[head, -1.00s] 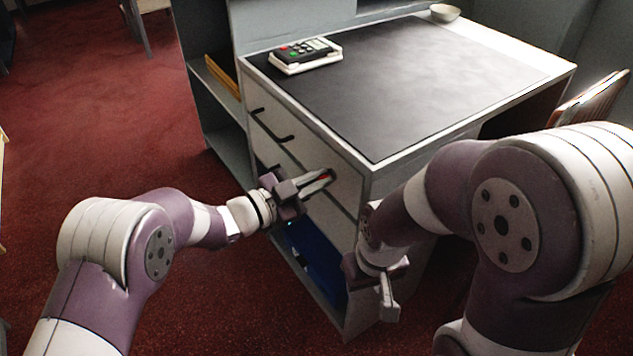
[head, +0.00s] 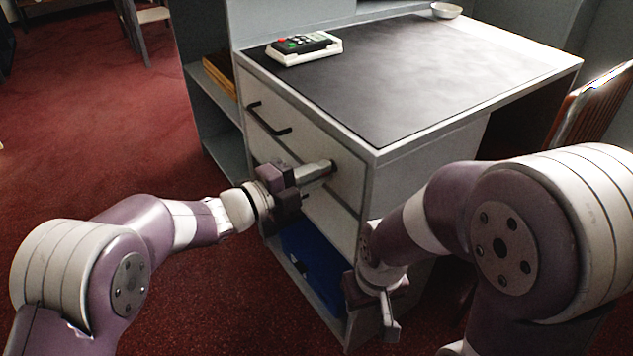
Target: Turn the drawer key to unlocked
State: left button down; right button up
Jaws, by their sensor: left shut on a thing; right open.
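The drawer unit has a pale upper drawer front (head: 290,142) under the desk top, with a black bar handle (head: 268,118) on its left part. My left gripper (head: 328,168) is at the right part of that front, shut on the drawer key. Its fingers lie side by side and hide nearly all of the key; a dark lock spot shows at their tips. My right gripper (head: 378,308) is open and empty, low in front of the cabinet's near corner, apart from the drawer.
A card terminal (head: 302,47) and a small bowl (head: 446,10) sit on the dark desk top (head: 420,75). A blue thing (head: 314,262) lies in the open space below the drawers. A chair (head: 592,110) stands at right. Red carpet is free at left.

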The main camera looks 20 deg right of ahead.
pick_arm(q)
jog(key=shift+f+m+b, duration=0.15)
jog(key=shift+m+b, duration=0.7)
jog(key=shift+m, duration=0.25)
jog(key=c, duration=1.2)
grip_release()
jog(key=p+v, duration=0.4)
jog(key=v, duration=0.8)
jog(key=shift+s+a, duration=0.1)
jog(key=shift+a, duration=0.2)
